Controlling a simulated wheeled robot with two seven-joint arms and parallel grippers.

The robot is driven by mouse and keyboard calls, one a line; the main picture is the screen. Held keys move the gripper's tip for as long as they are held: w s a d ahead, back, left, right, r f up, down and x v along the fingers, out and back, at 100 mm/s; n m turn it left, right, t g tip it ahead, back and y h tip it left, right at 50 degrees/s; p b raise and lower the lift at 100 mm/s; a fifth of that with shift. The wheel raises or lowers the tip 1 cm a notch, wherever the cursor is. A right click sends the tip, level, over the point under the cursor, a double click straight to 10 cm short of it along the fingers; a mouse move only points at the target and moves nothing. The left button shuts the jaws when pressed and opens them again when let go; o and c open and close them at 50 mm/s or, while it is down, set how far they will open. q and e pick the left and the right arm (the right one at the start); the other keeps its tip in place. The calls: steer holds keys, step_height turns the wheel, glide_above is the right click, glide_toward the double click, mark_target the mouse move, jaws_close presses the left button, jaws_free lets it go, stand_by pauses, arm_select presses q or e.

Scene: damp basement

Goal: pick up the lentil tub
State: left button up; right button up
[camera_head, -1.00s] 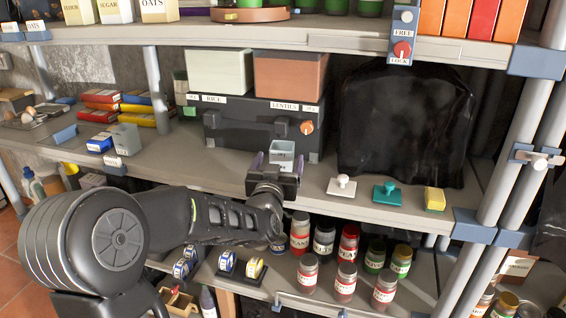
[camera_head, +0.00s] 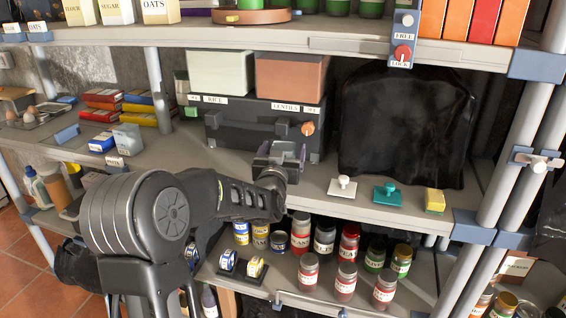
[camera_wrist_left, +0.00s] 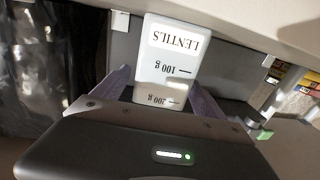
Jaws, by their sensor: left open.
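The lentil tub (camera_wrist_left: 167,62) is a small pale tub marked LENTILS with gram lines. In the left wrist view its lettering reads upside down, and the tub lies between the two purple fingers of my left gripper (camera_wrist_left: 160,98). The fingers are open, one on each side; I cannot tell whether either touches it. In the head view my left gripper (camera_head: 283,150) is in front of the dark dispenser box and hides most or all of the tub. My right gripper is not in view.
The dispenser (camera_head: 245,121) carries a pale RICE bin (camera_head: 220,73), a reddish LENTILS bin (camera_head: 290,76) and an orange knob (camera_head: 307,128). Jars fill the lower shelf.

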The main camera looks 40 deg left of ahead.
arm_select(q)
steer(key=shift+c, duration=0.3)
steer(key=c, duration=1.7)
steer(key=shift+r, duration=0.1)
steer(key=shift+r, duration=0.7)
steer(key=b+v, duration=0.4)
steer(key=v, duration=1.4)
